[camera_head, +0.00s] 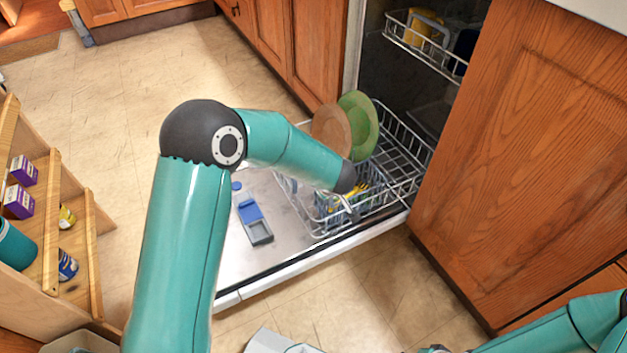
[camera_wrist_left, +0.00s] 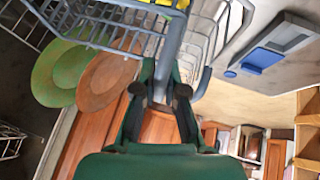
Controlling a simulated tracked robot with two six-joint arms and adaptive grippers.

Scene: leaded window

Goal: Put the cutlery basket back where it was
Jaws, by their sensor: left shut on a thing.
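The grey-blue cutlery basket (camera_head: 376,195), with yellow and green pieces in it, is within the outline of the lower dishwasher rack (camera_head: 405,180), near its front. I cannot tell whether it rests on the rack floor. My left gripper (camera_head: 349,207) reaches over it from the left and hides part of it. In the left wrist view my left gripper (camera_wrist_left: 160,93) is shut on the basket's grey handle (camera_wrist_left: 174,42). My right arm enters at the lower right; only a bit of its gripper (camera_head: 436,349) shows at the bottom edge, its fingers unseen.
A green plate (camera_head: 360,122) and a brown plate (camera_head: 331,130) stand in the rack behind the basket. The open door (camera_head: 275,225) carries a blue and grey dispenser (camera_head: 254,220). An upper rack (camera_head: 425,42) is above; a wooden cabinet door (camera_head: 510,140) stands close on the right.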

